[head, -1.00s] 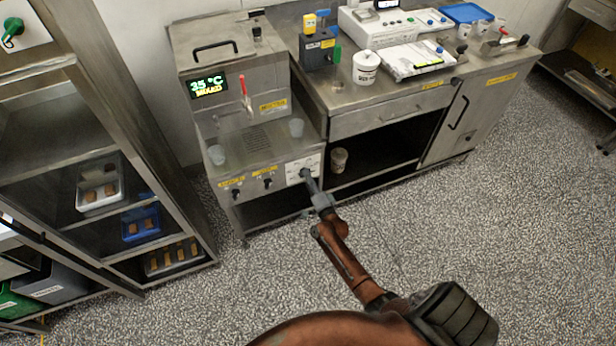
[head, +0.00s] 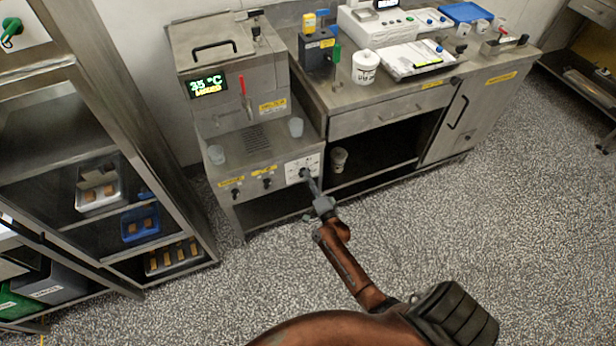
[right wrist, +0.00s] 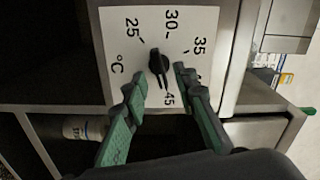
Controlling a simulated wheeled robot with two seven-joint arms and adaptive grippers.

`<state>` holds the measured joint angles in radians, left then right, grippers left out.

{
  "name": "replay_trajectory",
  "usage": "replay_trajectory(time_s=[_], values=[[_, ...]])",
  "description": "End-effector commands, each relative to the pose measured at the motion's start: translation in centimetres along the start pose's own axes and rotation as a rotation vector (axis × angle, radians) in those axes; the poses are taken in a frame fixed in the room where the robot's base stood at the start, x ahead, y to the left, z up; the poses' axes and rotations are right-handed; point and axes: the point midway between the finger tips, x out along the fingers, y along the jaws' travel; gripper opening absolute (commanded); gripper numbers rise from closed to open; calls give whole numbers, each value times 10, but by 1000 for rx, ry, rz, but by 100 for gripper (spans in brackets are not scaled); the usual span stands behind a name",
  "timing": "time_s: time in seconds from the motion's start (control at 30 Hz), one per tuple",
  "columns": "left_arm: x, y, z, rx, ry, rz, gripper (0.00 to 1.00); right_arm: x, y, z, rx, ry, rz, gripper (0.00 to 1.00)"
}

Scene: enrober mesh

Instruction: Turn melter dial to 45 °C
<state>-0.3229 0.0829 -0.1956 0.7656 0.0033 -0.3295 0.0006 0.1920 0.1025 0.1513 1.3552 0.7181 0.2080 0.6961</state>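The melter dial is a black knob (right wrist: 157,64) on a white scale plate (right wrist: 120,50) marked 25, 30, 35 and 45, with °C. The mark between 35 and 45 is hidden by a finger. The knob's narrow end points toward the 45. My right gripper (right wrist: 161,76) is open, with a green-grey finger on each side of the knob; both fingers look clear of it. In the head view the right gripper (head: 311,183) is in front of the plate on the melter (head: 215,130). The melter's display (head: 207,86) reads 35 °C above a yellow word. My left gripper is not in view.
Two small switches (head: 267,183) sit left of the dial plate. A counter (head: 330,92) with equipment adjoins on the right, and a shelf rack (head: 165,215) stands left. The floor in front is clear.

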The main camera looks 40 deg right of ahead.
Motion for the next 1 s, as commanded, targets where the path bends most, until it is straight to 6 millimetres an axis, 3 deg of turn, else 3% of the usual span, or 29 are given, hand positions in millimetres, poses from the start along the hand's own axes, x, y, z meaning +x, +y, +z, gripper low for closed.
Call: replay_trajectory(time_s=[0.3,0.5,1.0], values=[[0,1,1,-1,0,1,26,-67,2,-1,0,1,3,26],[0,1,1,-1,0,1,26,-94,1,-1,-1,1,2,26],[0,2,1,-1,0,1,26,-103,0,-1,0,1,1,26]])
